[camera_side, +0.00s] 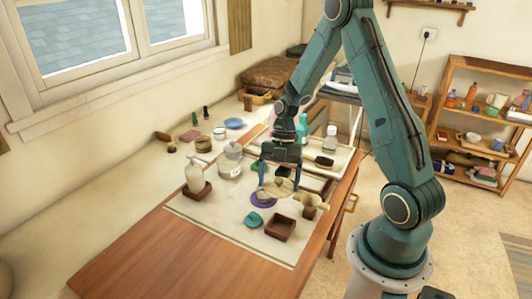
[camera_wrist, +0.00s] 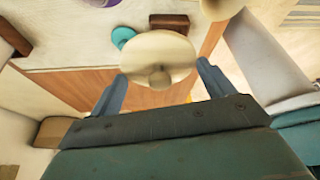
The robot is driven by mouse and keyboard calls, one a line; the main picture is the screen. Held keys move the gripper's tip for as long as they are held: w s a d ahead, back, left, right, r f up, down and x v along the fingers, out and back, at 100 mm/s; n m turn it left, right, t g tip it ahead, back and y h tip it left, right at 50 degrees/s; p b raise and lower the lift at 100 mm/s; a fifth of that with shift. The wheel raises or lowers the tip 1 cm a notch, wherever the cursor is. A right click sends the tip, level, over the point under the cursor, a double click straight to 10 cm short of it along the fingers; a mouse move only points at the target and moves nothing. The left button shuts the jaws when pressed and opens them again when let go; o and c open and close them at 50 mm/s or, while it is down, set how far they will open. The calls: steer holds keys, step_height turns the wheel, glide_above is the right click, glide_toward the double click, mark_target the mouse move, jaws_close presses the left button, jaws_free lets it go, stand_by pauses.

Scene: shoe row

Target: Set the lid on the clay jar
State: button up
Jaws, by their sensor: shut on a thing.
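The lid (camera_side: 283,186) is a cream, round disc with a small knob. My gripper (camera_side: 280,182) is shut on it, with one finger at each side of the disc, and holds it above the work mat. In the wrist view the lid (camera_wrist: 158,50) fills the space between the fingertips (camera_wrist: 160,78), with its knob towards the camera. A tan, rounded vessel (camera_side: 311,206), which looks like the clay jar, stands just right of the lid. Its mouth is hard to make out. A tan shape at the top edge of the wrist view (camera_wrist: 220,8) may be the same vessel.
A pump bottle (camera_side: 194,178) and a glass jar (camera_side: 230,162) stand to the left. The wooden table front (camera_side: 190,255) is bare.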

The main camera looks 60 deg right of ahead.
steer(key=shift+w+d+f+m, duration=0.1)
steer(key=shift+w+d+m, duration=0.3)
steer(key=shift+w, duration=0.35)
steer(key=w+d+m+t+h, duration=0.1)
steer(key=w+d+m+t, duration=0.1)
steer(key=w+m, duration=0.3)
steer(key=w+d+r+m+t+h, duration=0.1)
steer(key=w+d+m, duration=0.4)
steer(key=w, duration=0.6)
steer(key=w+d+m+t+h, duration=0.1)
steer(key=w+d+m+t, duration=0.1)
steer(key=w+m, duration=0.5)
steer(key=shift+w+d+r+t, duration=0.15)
steer(key=shift+w+d+t, duration=0.15)
steer(key=shift+w+d, duration=0.55)
steer(key=shift+f, duration=0.2)
steer(key=shift+f, duration=2.15)
steer(key=shift+f, duration=1.15)
